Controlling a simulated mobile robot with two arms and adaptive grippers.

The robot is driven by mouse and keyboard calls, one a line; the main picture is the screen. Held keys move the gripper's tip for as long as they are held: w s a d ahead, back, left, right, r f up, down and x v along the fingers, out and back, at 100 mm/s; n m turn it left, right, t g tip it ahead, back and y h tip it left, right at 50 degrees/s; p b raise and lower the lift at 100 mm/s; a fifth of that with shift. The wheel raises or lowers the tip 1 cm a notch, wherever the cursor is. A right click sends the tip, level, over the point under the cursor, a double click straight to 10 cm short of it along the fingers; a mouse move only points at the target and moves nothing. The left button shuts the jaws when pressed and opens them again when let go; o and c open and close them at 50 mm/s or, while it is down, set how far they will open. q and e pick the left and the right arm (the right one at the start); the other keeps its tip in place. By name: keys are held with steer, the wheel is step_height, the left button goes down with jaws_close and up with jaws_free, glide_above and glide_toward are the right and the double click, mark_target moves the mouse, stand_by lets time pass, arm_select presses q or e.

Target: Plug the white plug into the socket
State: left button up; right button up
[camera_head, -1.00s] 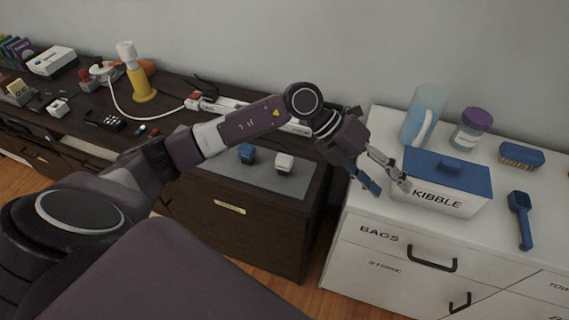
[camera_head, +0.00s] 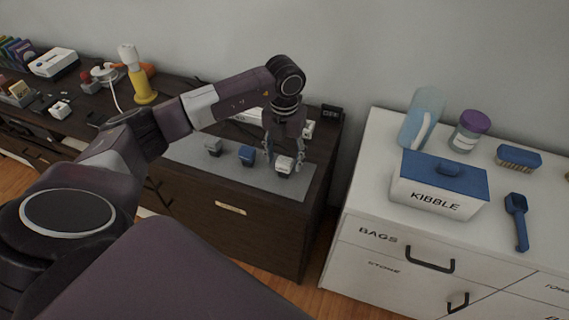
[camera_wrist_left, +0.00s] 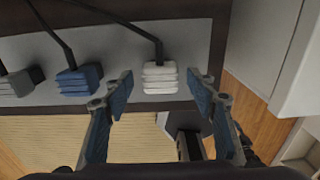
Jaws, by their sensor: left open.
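The white plug (camera_head: 284,165) sits at the right end of a grey mat on the dark cabinet, and it also shows in the left wrist view (camera_wrist_left: 160,78) with a dark cord. My left gripper (camera_head: 283,158) is open and points down at the white plug. In the left wrist view the plug lies ahead, roughly between the spread fingertips (camera_wrist_left: 160,90), not gripped. A white power strip (camera_head: 248,116) lies behind the mat, partly hidden by my arm; its socket openings cannot be made out. My right gripper is not in view.
A blue plug (camera_head: 247,155) and a grey plug (camera_head: 213,147) stand left of the white one on the grey mat (camera_head: 235,178). A small black box (camera_head: 331,113) is at the back right. A kibble box (camera_head: 440,185) stands on the white cabinet across a gap.

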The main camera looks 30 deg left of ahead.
arm_select(q)
steer(key=shift+f, duration=0.95)
steer(key=shift+c, duration=0.2)
steer(key=c, duration=1.2)
steer(key=shift+r, duration=0.1)
